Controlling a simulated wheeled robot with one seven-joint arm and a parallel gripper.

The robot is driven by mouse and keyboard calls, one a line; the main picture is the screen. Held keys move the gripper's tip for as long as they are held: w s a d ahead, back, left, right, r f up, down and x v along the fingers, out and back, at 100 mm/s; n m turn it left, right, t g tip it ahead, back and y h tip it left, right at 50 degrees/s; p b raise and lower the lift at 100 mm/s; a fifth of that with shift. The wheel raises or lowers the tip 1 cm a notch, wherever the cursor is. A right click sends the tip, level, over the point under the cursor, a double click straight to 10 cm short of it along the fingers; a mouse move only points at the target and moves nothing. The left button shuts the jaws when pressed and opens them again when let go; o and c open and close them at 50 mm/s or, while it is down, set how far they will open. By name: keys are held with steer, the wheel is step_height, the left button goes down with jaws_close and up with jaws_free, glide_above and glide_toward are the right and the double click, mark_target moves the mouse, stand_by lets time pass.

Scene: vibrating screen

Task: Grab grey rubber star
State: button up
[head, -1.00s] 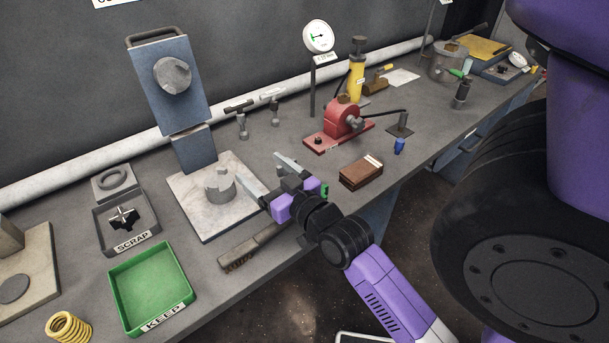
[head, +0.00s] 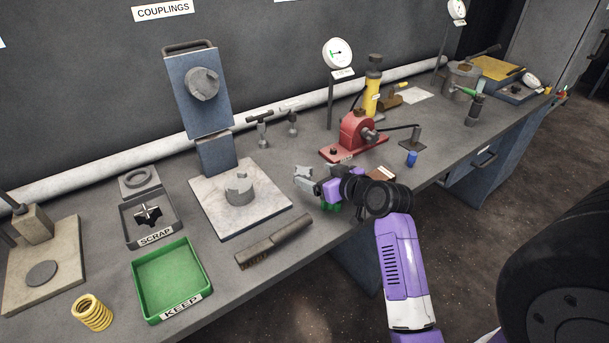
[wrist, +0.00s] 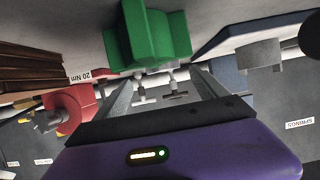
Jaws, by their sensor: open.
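A dark star-shaped piece with light highlights (head: 148,215) lies in the grey SCRAP tray (head: 177,231), left of centre in the head view. I cannot tell for sure that it is the grey rubber star; no other grey star is clearly visible. My gripper (head: 304,178) is open and empty above the bench, well to the right of that tray. A green lobed piece (wrist: 147,38) is close ahead of the fingers in the wrist view. Its edge also shows below my gripper in the head view (head: 330,207). The star is not visible in the wrist view.
A green KEEP tray (head: 167,279), a yellow spring (head: 92,312) and a brush (head: 273,242) are near the front edge. A pale plate (head: 212,221) carries a grey coupling hub (head: 239,190).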

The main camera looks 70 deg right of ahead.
mark_target(304, 172)
steer(key=x, duration=0.5)
steer(key=shift+w+a+p, duration=0.2)
steer(key=shift+a+p, duration=0.05)
steer(key=shift+p, duration=0.1)
steer(key=shift+c, duration=0.2)
steer(key=c, duration=1.4)
